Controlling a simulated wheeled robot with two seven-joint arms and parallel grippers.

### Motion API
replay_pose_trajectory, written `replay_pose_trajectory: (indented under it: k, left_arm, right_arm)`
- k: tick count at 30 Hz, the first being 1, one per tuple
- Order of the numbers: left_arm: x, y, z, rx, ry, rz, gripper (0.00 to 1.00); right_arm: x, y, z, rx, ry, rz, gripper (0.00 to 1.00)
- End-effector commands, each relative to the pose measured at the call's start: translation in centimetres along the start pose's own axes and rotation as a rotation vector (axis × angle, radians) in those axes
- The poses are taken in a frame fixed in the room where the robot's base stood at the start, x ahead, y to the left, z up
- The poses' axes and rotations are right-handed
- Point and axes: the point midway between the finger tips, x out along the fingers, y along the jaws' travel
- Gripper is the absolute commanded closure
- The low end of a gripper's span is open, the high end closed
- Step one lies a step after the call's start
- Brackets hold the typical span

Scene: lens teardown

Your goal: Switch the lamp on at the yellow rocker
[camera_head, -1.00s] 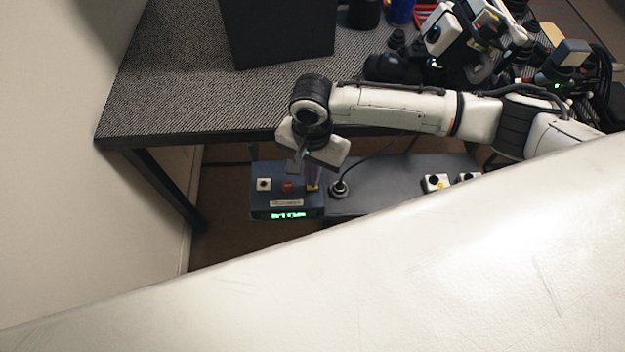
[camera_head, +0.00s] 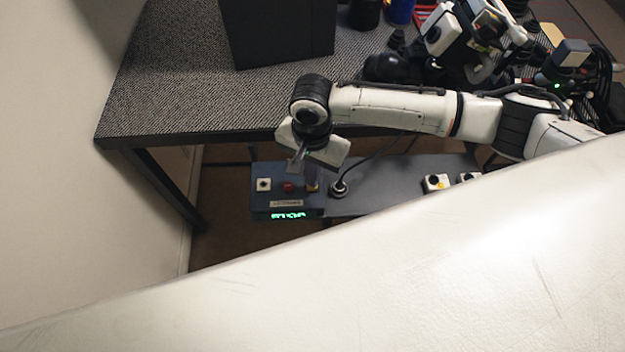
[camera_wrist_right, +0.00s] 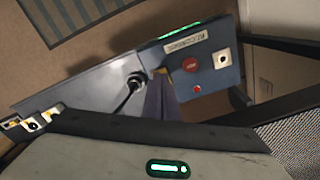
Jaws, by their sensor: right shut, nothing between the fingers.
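A blue-grey control box (camera_head: 262,203) sits low beyond the front of the dark table. The yellow rocker (camera_head: 313,188) is at the right of its top, partly hidden by my right gripper (camera_head: 314,180). In the right wrist view the rocker (camera_wrist_right: 162,70) shows as a small yellow patch at the tips of my right gripper (camera_wrist_right: 164,80). The right fingers are shut and empty, pointing down at the rocker. I cannot tell whether they touch it. The lamp is not clearly identifiable. My left gripper is not in view.
Left of the rocker are a red button (camera_head: 288,187) and a white-plated black knob (camera_head: 264,184). A green display (camera_head: 288,216) glows on the box front. A plugged cable (camera_head: 339,188) stands just to the right. The textured table (camera_head: 180,100) overhangs behind.

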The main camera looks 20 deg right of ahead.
Motion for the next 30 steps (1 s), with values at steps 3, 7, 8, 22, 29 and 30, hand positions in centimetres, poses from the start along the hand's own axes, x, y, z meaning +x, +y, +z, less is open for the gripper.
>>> replay_pose_trajectory:
  k: [3,7,8,22,29,30]
  left_arm:
    - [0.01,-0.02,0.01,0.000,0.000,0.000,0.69]
    - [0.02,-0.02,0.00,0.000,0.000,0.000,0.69]
    - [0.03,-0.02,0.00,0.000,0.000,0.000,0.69]
    - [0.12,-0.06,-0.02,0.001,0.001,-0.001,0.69]
    - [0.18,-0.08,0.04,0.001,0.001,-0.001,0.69]
    - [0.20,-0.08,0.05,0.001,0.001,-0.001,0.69]
  right_arm:
    - [0.00,0.00,-0.01,0.000,0.000,0.000,1.00]
    - [0.00,0.00,-0.01,0.000,0.000,0.000,1.00]
    - [0.00,0.00,-0.01,0.000,0.000,0.000,1.00]
    - [0.25,-0.01,0.00,0.000,0.000,0.000,1.00]
    - [0.61,-0.02,0.01,0.001,0.000,0.000,1.00]
    - [0.67,-0.02,0.01,0.001,0.000,0.000,1.00]
